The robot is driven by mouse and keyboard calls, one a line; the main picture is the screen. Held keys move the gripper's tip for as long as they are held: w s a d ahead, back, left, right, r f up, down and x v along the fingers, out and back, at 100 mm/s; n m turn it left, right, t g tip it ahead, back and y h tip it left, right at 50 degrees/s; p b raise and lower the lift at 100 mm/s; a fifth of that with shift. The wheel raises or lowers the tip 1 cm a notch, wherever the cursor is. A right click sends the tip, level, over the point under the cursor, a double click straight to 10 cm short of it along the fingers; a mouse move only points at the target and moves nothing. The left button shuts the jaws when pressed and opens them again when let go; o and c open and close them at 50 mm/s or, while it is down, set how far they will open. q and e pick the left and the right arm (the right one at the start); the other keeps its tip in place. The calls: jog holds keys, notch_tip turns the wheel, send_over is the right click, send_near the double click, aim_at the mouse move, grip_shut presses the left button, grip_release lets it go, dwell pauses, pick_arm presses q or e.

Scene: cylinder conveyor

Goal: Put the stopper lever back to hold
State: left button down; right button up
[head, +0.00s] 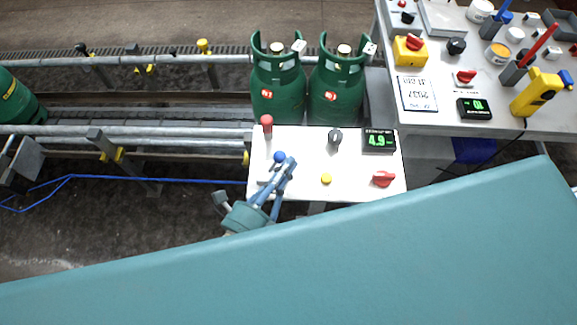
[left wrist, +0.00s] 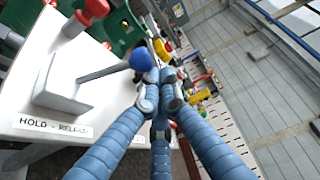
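The stopper lever has a blue ball knob (head: 279,157) and a grey rod on a white base at the left of the white control panel (head: 300,188). In the left wrist view its knob (left wrist: 140,60) leans right from the base block (left wrist: 62,88), towards the RELEASE end of the "HOLD - RELEASE" label (left wrist: 52,126). My left gripper (head: 289,165) is over the panel with its blue fingers drawn together. Its fingertips (left wrist: 165,76) are just right of the knob, with nothing seen between them. Contact with the knob cannot be told. My right gripper is not in view.
A red-knobbed lever (head: 266,121), a black knob (head: 335,137), a yellow button (head: 326,179), a red switch (head: 383,179) and a 4.9 display (head: 378,140) share the panel. Two green cylinders (head: 277,95) stand behind it. A cluttered bench (head: 440,120) is at the right.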

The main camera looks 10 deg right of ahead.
aim_at(271, 167)
pick_arm(q)
jog(key=w+a+n+t+h+b, duration=0.1)
jog(key=w+a+n+t+b, duration=0.1)
jog(key=a+n+b, duration=0.3)
jog(key=shift+a+r+n+t+b, duration=0.4)
jog(key=shift+a+n+t, duration=0.5)
jog(key=shift+n, duration=0.7)
jog(key=shift+r, duration=0.1)
